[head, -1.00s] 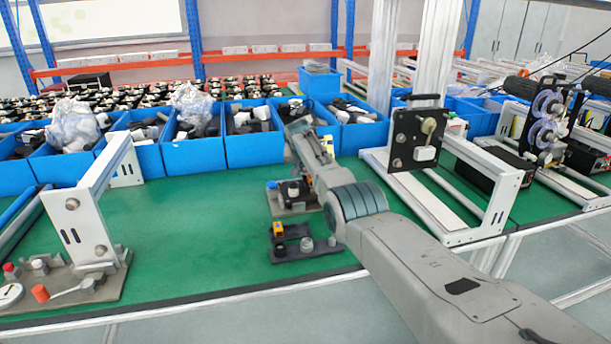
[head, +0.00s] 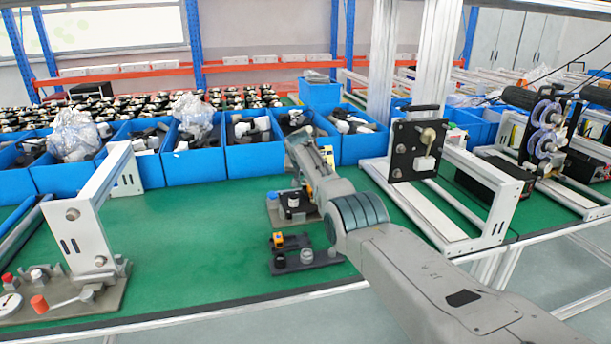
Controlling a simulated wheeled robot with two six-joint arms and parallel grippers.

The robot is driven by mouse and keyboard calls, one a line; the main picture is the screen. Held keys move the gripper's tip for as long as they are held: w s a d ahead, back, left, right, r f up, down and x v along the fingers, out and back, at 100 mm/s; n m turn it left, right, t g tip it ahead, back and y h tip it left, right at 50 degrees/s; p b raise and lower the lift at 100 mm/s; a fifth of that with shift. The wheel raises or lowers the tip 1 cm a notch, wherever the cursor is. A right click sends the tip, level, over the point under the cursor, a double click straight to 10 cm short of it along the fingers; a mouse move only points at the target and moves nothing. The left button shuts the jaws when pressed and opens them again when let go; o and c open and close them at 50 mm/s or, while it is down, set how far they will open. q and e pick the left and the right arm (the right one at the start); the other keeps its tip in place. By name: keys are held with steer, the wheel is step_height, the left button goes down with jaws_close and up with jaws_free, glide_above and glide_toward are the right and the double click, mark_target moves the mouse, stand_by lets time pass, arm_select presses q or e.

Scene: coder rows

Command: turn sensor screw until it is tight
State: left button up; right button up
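My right arm reaches in from the lower right. Its wrist end, with the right gripper (head: 299,150), is over the back small grey fixture on the green table. The gripper's fingers are mostly hidden or too small to make out, so I cannot tell if they are open or shut. The back fixture (head: 273,212) carries a black part with a light cylindrical top (head: 293,201), close below the wrist. A front fixture (head: 285,268) holds an orange-and-black block (head: 278,240) and a grey round knob (head: 306,256). I cannot make out the sensor screw. My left gripper is out of view.
Blue bins (head: 225,163) of parts line the back of the table. A white frame (head: 85,235) and a base with a gauge and red knobs (head: 70,300) stand left. A black panel on a stand (head: 418,150) stands right. The green table (head: 190,240) is clear left of the fixtures.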

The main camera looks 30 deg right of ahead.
steer(key=n+p, duration=0.1)
steer(key=p, duration=0.1)
steer(key=n+y+p, duration=0.1)
steer(key=shift+s+d+r+t+p, duration=0.1)
steer(key=shift+d+r+t+p, duration=0.15)
steer(key=shift+t+p, duration=0.15)
steer(key=shift+f+n+y, duration=0.1)
steer(key=shift+n+y, duration=0.3)
steer(key=shift+n, duration=0.3)
steer(key=shift+d+n+y, duration=0.1)
steer(key=shift+n+y, duration=0.2)
steer(key=shift+n, duration=0.2)
steer(key=shift+d+f+n+t+y, duration=0.1)
steer(key=shift+f+n+t+y, duration=0.2)
steer(key=shift+n, duration=0.1)
steer(key=n+y+b, duration=0.2)
steer(key=n+b, duration=0.1)
steer(key=b, duration=0.3)
steer(key=shift+d+f+n+b, duration=0.1)
steer(key=shift+f+n+b, duration=0.05)
steer(key=shift+n+b, duration=0.45)
steer(key=shift+b, duration=0.35)
steer(key=shift+r, duration=0.3)
steer(key=shift+s, duration=0.1)
